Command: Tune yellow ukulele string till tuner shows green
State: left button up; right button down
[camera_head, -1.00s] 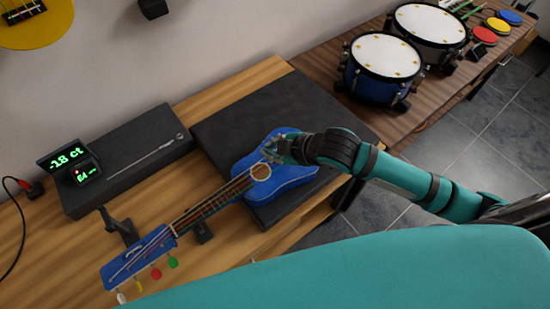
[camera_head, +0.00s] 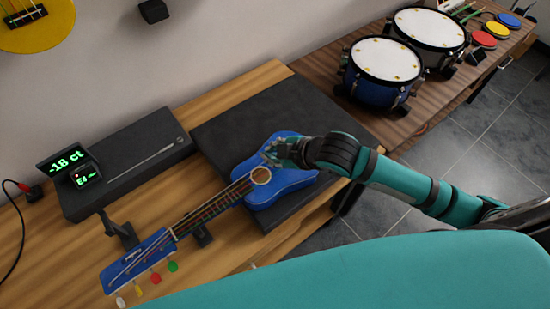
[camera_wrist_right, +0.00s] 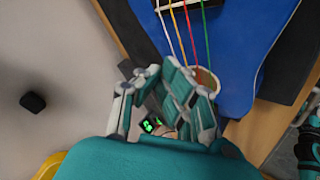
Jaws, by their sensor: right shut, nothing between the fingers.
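The blue ukulele (camera_head: 281,187) lies slantwise, its body on a dark pad and its neck on a stand. Its yellow peg (camera_head: 139,291) sits between the white and red pegs; the green peg is beyond. The tuner (camera_head: 66,163) reads -18 ct in green, with a smaller note display in front. My right gripper (camera_head: 270,154) is shut and empty above the ukulele body, beside the sound hole; contact with the strings cannot be told. My left gripper is not in view.
The tuner stands on a dark box (camera_head: 130,161) with a thin rod on it. The dark pad (camera_head: 240,115) has bare room behind the ukulele. Drums (camera_head: 382,70) stand on the table at the back right. A yellow instrument (camera_head: 38,32) hangs at top left.

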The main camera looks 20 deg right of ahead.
dwell(0.4)
jog(key=shift+f, duration=0.4)
jog(key=shift+f, duration=0.3)
dwell(0.4)
jog(key=shift+r+p, duration=0.75)
jog(key=shift+p, duration=0.4)
notch_tip(320, 180, up, 5)
jog(key=p, duration=0.5)
jog(key=shift+p, duration=0.3)
